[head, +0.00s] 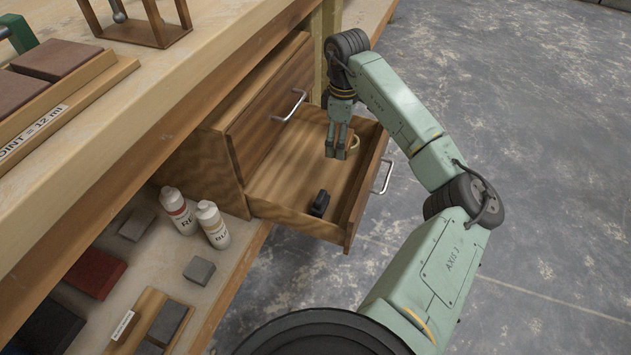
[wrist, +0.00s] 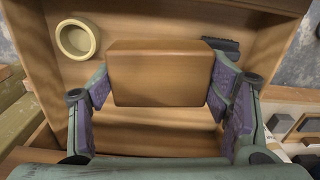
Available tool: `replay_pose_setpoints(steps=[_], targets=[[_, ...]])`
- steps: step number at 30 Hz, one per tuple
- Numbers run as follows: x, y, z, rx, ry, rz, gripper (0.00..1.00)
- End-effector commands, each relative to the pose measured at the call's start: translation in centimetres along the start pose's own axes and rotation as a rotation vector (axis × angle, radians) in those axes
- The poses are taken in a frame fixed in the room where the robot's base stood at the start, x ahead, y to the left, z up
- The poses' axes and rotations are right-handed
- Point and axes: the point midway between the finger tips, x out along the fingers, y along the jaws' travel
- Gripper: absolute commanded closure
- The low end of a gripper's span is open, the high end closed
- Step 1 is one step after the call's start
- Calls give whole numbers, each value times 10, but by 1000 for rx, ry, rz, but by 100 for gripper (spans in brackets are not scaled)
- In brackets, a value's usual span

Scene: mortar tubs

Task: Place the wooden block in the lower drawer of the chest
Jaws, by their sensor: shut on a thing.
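The wooden block (wrist: 160,73) is a plain brown box, seen between my fingers in the wrist view. My gripper (head: 337,150) is shut on it; the two purple-padded fingers (wrist: 162,92) press its left and right sides. In the head view the fingers hide most of the block. The lower drawer (head: 280,185) of the wooden chest (head: 213,160) is pulled open, and my gripper points down over its inside, toward the far end. I cannot tell whether the block touches the drawer floor.
The drawer holds a cream ring-shaped piece (wrist: 77,39) beside the block and a dark object (head: 320,203) nearer the front. The upper drawer (head: 268,115) is closed. Bottles (head: 213,224) stand on the shelf beside the chest. The bench top (head: 150,85) overhangs at left.

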Motion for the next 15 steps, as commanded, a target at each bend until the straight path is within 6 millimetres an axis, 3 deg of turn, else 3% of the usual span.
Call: replay_pose_setpoints(steps=[1,15], targets=[[18,-2,-6,3,3,-1,64],[82,-6,-14,16,0,0,64]])
